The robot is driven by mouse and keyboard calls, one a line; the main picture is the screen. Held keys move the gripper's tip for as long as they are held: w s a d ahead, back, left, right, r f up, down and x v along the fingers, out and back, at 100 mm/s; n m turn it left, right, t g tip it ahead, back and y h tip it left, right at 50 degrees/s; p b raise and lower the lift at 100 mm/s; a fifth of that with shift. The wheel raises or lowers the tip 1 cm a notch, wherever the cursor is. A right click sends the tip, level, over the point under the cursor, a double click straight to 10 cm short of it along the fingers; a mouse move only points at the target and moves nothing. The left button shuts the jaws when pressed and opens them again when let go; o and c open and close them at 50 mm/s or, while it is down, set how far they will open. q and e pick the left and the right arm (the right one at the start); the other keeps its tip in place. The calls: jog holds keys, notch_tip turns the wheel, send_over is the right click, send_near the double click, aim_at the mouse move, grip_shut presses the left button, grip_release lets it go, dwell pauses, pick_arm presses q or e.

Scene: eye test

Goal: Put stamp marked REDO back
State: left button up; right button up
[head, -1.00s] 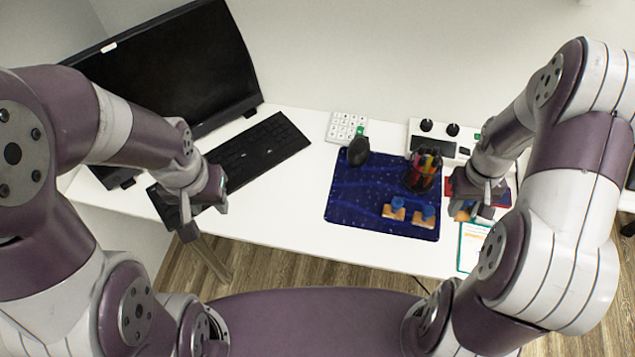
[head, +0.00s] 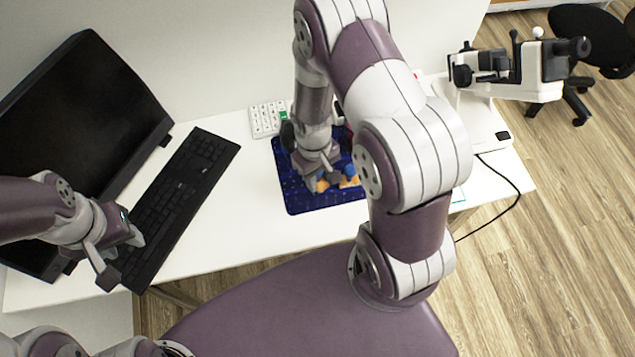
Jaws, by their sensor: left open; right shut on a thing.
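My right gripper (head: 316,176) is low over the dark blue mat (head: 300,199), shut on a stamp (head: 322,186) with a blue handle and an orange-tan base. Its marking cannot be read, and I cannot tell whether its base touches the mat. Another orange-tan and blue stamp (head: 351,181) stands on the mat just right of it, partly hidden by my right arm. My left gripper (head: 121,257) is open and empty by the near end of the keyboard. The right part of the mat is hidden by my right arm.
The black keyboard (head: 178,200) and dark monitor (head: 85,125) are at left. A white calculator (head: 268,119) is behind the mat. A white microscope-like device (head: 515,75) stands at right. White table (head: 235,220) is bare between keyboard and mat.

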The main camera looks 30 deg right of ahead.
aim_at(318, 186)
notch_tip(318, 186, down, 3)
jog(key=shift+f, duration=0.1)
jog(key=shift+w+f, duration=0.1)
jog(key=shift+f, duration=0.3)
jog(key=shift+f, duration=0.15)
jog(key=o, duration=0.8)
jog(key=shift+o, duration=0.2)
